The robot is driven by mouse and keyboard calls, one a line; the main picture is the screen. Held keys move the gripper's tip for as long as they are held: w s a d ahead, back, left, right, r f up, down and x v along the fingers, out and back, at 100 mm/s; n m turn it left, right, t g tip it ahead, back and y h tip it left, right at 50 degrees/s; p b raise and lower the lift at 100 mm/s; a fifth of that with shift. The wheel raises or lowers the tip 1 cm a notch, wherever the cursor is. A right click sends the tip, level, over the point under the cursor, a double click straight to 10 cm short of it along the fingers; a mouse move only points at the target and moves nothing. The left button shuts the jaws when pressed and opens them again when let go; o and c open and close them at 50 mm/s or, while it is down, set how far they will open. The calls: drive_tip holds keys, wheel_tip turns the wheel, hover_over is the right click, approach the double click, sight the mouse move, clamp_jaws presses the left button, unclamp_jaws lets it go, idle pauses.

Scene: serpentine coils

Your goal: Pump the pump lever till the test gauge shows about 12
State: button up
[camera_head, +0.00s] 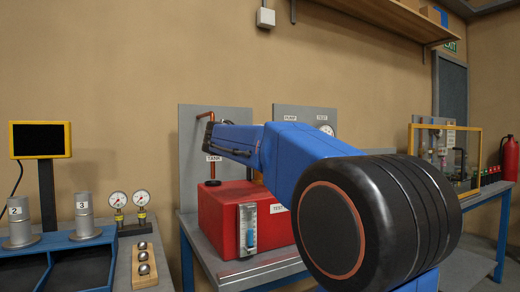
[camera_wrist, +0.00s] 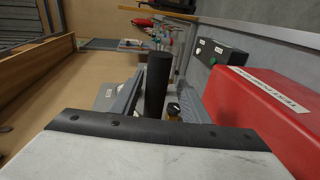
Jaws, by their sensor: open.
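In the wrist view a black cylindrical grip (camera_wrist: 157,85), which looks like the pump lever's handle, stands just beyond the dark edge of my gripper (camera_wrist: 158,130). My gripper is open. I cannot tell whether the grip is between the fingers or touching them. In the head view my arm hides the lever and my gripper. The test gauge (camera_head: 327,129) shows partly above my arm, under the TEST label on the grey panel (camera_head: 290,111). Its dial is too small and covered to read.
A red tank (camera_head: 223,206) with a sight tube (camera_head: 248,230) stands on the bench; its red side (camera_wrist: 262,100) is close at right in the wrist view. A dark box with a green button (camera_wrist: 220,60) lies beyond. Two other gauges (camera_head: 130,200) stand at left.

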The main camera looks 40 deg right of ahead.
drive_tip(key=v, duration=1.4)
drive_tip(key=shift+a, duration=0.1)
